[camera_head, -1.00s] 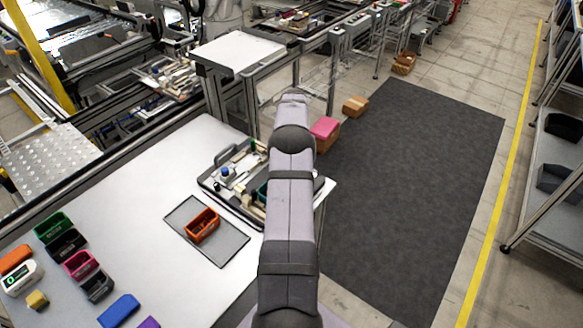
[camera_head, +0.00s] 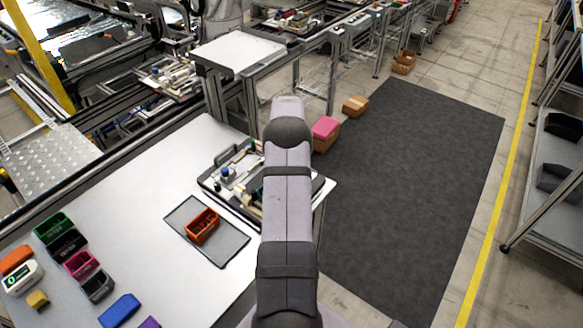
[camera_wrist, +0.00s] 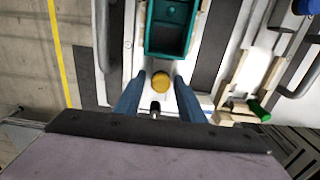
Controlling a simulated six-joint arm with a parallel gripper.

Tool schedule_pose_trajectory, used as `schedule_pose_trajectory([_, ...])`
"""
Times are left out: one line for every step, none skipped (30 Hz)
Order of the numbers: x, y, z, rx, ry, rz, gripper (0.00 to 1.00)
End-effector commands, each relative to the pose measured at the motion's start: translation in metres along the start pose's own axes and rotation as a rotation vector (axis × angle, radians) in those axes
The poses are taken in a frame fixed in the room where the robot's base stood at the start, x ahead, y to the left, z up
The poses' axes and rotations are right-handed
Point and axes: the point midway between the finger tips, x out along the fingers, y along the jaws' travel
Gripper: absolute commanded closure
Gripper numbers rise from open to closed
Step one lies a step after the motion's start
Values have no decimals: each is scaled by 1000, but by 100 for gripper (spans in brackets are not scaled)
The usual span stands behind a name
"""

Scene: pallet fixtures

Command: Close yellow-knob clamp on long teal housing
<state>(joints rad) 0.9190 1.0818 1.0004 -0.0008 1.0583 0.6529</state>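In the wrist view the long teal housing (camera_wrist: 172,40) is an open box on the pallet fixture (camera_wrist: 128,30). The round yellow knob (camera_wrist: 160,82) of the clamp lies just below the housing's near end. My gripper (camera_wrist: 159,77) is open, with its blue fingers on either side of the knob in the picture. I cannot tell whether either finger touches it. The clamp's dark lower part shows between the fingers. In the head view my arm hides the gripper, the knob and most of the fixture's right part.
A green-ended part (camera_wrist: 259,111) with pale blocks sits to the right in the wrist view. A dark handle (camera_wrist: 297,75) is at the fixture's edge. In the head view an orange bin (camera_head: 202,225) stands on a grey tray (camera_head: 178,217), left of the fixture.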

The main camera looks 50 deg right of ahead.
Motion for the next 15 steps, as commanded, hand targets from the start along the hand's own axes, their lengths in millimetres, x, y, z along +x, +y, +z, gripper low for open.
schedule_pose_trajectory([0, 0, 0, 0, -1, 0, 64])
schedule_pose_trajectory([0, 0, 0, 0, -1, 0, 64])
schedule_pose_trajectory([0, 0, 0, 0, -1, 0, 64])
schedule_pose_trajectory([0, 0, 0, 0, -1, 0, 64])
schedule_pose_trajectory([0, 0, 0, 0, -1, 0, 64])
schedule_pose_trajectory([0, 0, 0, 0, -1, 0, 64])
schedule_pose_trajectory([0, 0, 0, 0, -1, 0, 64])
schedule_pose_trajectory([0, 0, 0, 0, -1, 0, 64])
schedule_pose_trajectory([0, 0, 0, 0, -1, 0, 64])
schedule_pose_trajectory([0, 0, 0, 0, -1, 0, 64])
schedule_pose_trajectory([0, 0, 0, 0, -1, 0, 64])
schedule_pose_trajectory([0, 0, 0, 0, -1, 0, 64])
schedule_pose_trajectory([0, 0, 0, 0, -1, 0, 64])
schedule_pose_trajectory([0, 0, 0, 0, -1, 0, 64])
schedule_pose_trajectory([0, 0, 0, 0, -1, 0, 64])
